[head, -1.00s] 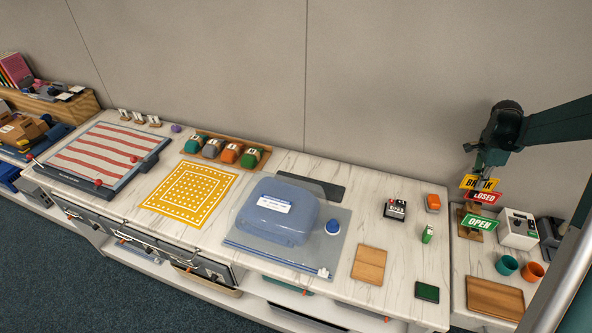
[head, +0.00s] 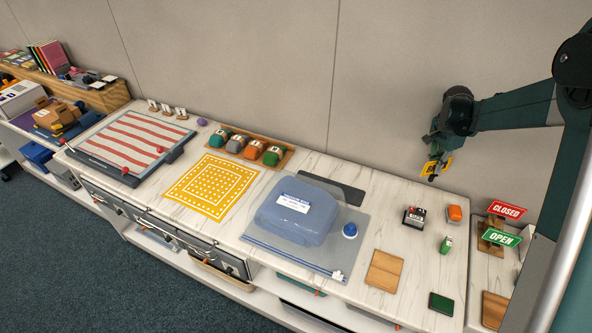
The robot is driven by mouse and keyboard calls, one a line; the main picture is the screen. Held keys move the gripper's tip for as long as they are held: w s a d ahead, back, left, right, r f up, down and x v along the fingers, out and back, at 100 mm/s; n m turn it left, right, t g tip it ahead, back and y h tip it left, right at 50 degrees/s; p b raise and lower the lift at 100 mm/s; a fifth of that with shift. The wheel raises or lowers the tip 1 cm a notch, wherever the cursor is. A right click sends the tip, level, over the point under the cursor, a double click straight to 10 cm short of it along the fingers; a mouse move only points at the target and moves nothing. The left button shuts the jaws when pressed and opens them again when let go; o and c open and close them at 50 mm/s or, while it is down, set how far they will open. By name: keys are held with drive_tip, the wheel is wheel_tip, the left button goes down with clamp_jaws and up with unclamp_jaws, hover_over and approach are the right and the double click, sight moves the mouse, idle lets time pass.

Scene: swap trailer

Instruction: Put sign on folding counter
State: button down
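My gripper (head: 435,160) is in the head view at the upper right, above the back edge of the long marble-look counter (head: 390,200). It is shut on a yellow sign (head: 432,167), partly hidden by the fingers and tilted. The sign is held in the air, apart from the counter. A red CLOSED sign (head: 506,210) and a green OPEN sign (head: 501,237) are on a wooden stand at the right, on a separate marble-look surface. I cannot tell which surface is the folding counter.
Below my gripper stand a dark stamp-like device (head: 414,217), an orange item (head: 455,213) and a green item (head: 446,245). A wooden board (head: 384,270) and a blue-grey case (head: 297,213) lie further left. Bare counter shows around the small items.

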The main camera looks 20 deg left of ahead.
drive_tip(key=s+a+r+n, duration=0.1)
drive_tip(key=s+a+n, duration=0.1)
drive_tip(key=a, duration=1)
drive_tip(key=s+a+n+p, duration=0.1)
drive_tip(key=s+a+n, duration=0.2)
drive_tip(key=a, duration=1)
drive_tip(key=s+a+r+n+y, duration=0.1)
drive_tip(key=s+a+n, duration=0.2)
drive_tip(key=a, duration=1)
drive_tip(key=shift+r+n+t, duration=0.35)
drive_tip(key=shift+n+t, duration=0.05)
drive_tip(key=shift+n, duration=0.5)
wheel_tip(320, 180, down, 6)
drive_tip(key=shift+f, duration=0.15)
drive_tip(key=shift+f, duration=0.1)
drive_tip(key=shift+f, duration=1.75)
drive_tip(key=shift+f, duration=0.15)
